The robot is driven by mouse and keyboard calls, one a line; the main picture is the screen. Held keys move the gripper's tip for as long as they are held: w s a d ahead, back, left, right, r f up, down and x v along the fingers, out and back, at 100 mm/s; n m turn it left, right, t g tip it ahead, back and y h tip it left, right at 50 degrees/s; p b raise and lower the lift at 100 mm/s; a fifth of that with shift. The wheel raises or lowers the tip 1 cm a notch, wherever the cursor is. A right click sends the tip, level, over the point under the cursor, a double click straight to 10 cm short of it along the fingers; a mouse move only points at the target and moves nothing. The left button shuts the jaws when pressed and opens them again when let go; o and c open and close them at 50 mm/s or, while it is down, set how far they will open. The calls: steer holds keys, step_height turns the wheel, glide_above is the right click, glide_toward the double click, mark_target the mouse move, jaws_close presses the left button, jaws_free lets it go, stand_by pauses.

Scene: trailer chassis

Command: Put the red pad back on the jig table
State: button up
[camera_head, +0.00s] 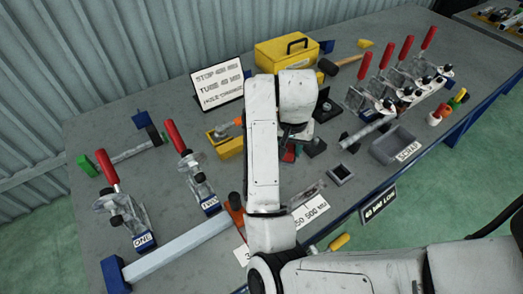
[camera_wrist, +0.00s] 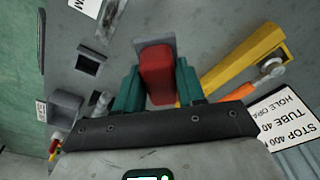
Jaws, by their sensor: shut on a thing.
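The red pad (camera_wrist: 156,72) is between the two teal fingers of my gripper (camera_wrist: 158,85), which is shut on it. A grey square plate (camera_wrist: 143,44) shows right behind the pad's far end; I cannot tell whether they touch. In the head view my arm hides most of the gripper, and only a bit of red and teal shows below the wrist. The grey jig table (camera_head: 95,212) lies under the gripper. I cannot tell whether the pad touches the tabletop.
Red-handled toggle clamps (camera_head: 190,165) stand at left and several more at right. A yellow toolbox (camera_head: 287,52) and a sign (camera_head: 217,85) stand at the back. A yellow block (camera_head: 228,147) is close left of my arm. A grey scrap tray (camera_head: 395,147) sits right.

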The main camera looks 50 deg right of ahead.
steer(key=w+f+b, duration=0.1)
steer(key=w+f, duration=0.1)
steer(key=w, duration=0.1)
steer(key=w+d+f+b, duration=0.1)
steer(key=w+f, duration=0.1)
steer(key=w, duration=0.1)
steer(key=w+d+f+b, duration=0.1)
steer(key=w+f, duration=0.2)
steer(key=shift+w+f, duration=0.1)
steer(key=shift+w, duration=0.15)
steer(key=shift+w+d+f, duration=0.1)
steer(key=shift+w+f, duration=0.3)
steer(key=shift+f, duration=0.05)
steer(key=shift+w+f, duration=0.15)
steer(key=shift+f, duration=1.6)
steer(key=shift+f, duration=0.15)
steer(key=o, duration=1)
steer(key=r, duration=0.8)
steer(key=a+r, duration=0.1)
steer(key=r, duration=0.3)
steer(key=shift+s+a+r, duration=0.1)
steer(key=shift+s+r, duration=0.05)
steer(key=shift+s, duration=0.2)
